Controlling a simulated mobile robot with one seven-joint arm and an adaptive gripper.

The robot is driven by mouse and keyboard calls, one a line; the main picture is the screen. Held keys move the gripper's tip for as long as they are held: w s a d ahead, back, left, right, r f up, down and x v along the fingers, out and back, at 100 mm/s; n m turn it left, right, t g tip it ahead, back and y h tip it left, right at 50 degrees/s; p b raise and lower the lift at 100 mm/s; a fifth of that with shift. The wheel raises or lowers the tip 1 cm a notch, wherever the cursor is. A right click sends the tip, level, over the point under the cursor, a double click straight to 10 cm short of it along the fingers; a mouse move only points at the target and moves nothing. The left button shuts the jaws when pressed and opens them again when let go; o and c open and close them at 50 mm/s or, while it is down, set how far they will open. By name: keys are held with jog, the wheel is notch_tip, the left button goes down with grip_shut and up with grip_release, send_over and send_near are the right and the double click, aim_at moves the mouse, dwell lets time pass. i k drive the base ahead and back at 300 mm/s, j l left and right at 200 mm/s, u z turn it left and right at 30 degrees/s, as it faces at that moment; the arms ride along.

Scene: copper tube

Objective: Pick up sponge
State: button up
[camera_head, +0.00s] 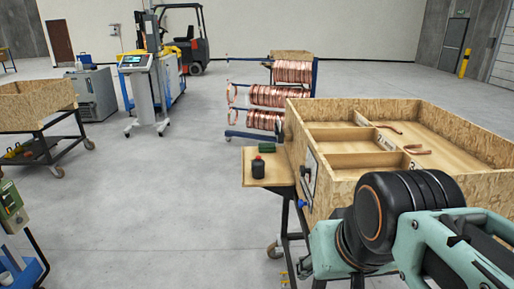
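A small dark green block (266,147), which looks like the sponge, lies on a small wooden side shelf (253,174). The shelf is on the left side of a large wooden crate. A dark bottle with a red top (258,167) stands in front of the block, towards me. My arm's teal and black links fill the lower right, in front of the crate. My gripper is not in view, so its state and what it may hold do not show.
The divided wooden crate (468,118) stands on a wheeled frame and holds a few bent copper tubes (416,150). A rack of copper coils (293,72) is behind it. Open floor (165,215) lies left of the shelf. Another cart with a crate (35,103) stands far left.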

aim_at(263, 147)
jog(key=i+j+u, duration=0.25)
jog(key=j, duration=0.25)
jog(key=i+j+u, duration=0.25)
jog(key=j, duration=0.2)
jog(key=i+j+u, duration=0.1)
jog(key=i+j, duration=0.15)
jog(key=i, duration=0.2)
jog(key=i+j+u, duration=0.15)
jog(key=i, duration=0.3)
jog(key=i+z, duration=0.4)
jog(key=i+j+z, duration=0.2)
jog(key=i+z, duration=0.15)
jog(key=i, duration=0.2)
jog(key=i+z, duration=0.35)
jog(key=i+l+z, duration=0.1)
jog(key=z, duration=0.2)
jog(key=i+j+z, duration=0.1)
jog(key=i+z, duration=0.25)
jog(key=k, duration=0.05)
